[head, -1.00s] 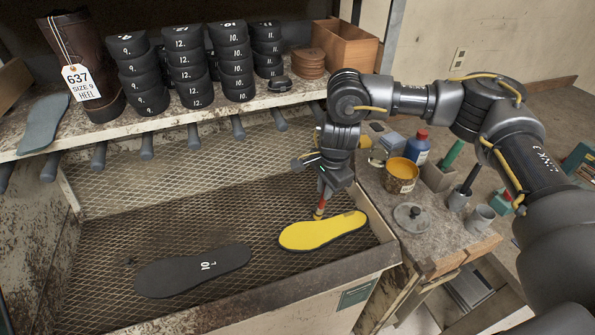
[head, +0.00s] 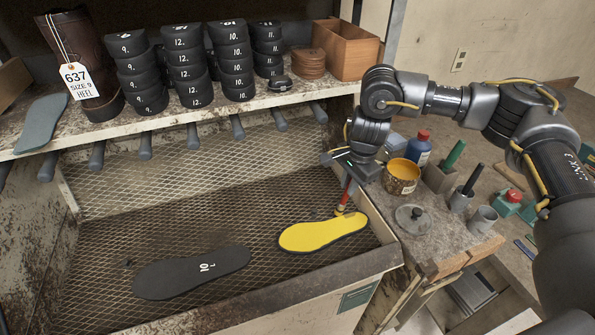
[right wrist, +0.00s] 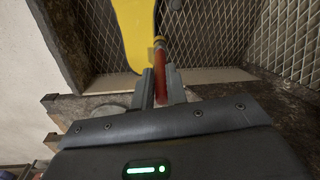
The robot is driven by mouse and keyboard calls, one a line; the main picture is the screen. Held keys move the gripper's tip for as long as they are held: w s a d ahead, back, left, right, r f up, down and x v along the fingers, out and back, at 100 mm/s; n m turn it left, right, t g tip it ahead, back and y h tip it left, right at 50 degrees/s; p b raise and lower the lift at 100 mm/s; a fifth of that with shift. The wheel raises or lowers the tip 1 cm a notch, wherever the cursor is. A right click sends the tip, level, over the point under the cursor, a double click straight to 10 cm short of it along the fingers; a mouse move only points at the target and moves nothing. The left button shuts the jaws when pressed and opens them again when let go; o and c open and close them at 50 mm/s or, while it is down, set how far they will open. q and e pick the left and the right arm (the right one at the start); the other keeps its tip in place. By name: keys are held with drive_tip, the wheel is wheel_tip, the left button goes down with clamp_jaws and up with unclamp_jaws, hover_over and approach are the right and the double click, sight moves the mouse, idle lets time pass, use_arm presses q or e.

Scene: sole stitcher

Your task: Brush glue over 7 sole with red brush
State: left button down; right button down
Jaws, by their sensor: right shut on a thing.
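A sole (head: 322,232) lies on the mesh tray, its top nearly all yellow with a dark rim. My right gripper (head: 352,180) is above its right end, shut on the red brush (head: 347,192). The brush points down, its tip at the far right edge of the yellow top; I cannot tell whether it touches. The right wrist view shows the red handle (right wrist: 165,88) between the fingers, with the yellow sole (right wrist: 133,30) beyond. A dark sole (head: 192,273) marked 10 and a mark like L or 7 lies to the left, without yellow. My left gripper is out of view.
The mesh tray (head: 105,240) has a raised front and right wall. An orange glue pot (head: 402,177), a lid (head: 412,218), a blue bottle (head: 419,148) and cups stand on the right bench. Heel stacks (head: 187,65) and a tagged boot (head: 85,50) fill the shelf behind.

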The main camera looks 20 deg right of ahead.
drive_tip(key=shift+d, duration=2.8)
wheel_tip(320, 180, up, 8)
drive_tip(key=p, duration=0.6)
drive_tip(key=shift+p, duration=0.3)
drive_tip(key=shift+w+r, duration=0.15)
wheel_tip(320, 180, up, 6)
drive_tip(key=p, duration=0.5)
